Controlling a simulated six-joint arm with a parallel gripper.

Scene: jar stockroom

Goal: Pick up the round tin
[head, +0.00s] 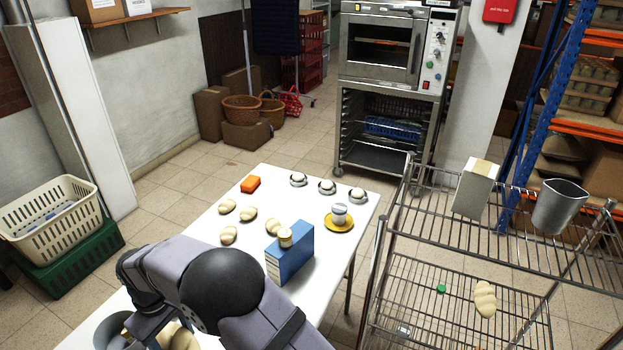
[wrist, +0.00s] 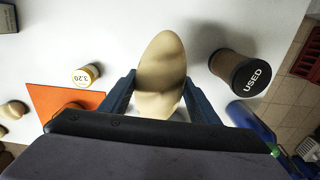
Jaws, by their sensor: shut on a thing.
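My gripper (wrist: 158,82) is shut on a smooth cream, bread-like oval piece (wrist: 160,55), one finger on each side of it. In the wrist view a small round tin (wrist: 86,75) with a pale top marked "3.20" is left of the gripper, apart from it. In the head view a small round, tin-like container (head: 285,238) sits on or against a blue box (head: 291,255); I cannot tell whether it is the same one. In the head view my arm hides the fingers.
A dark round container (wrist: 238,72) marked "USED" is right of the gripper. An orange mat (wrist: 60,100) lies at left. A wire rack (head: 480,221) stands at right.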

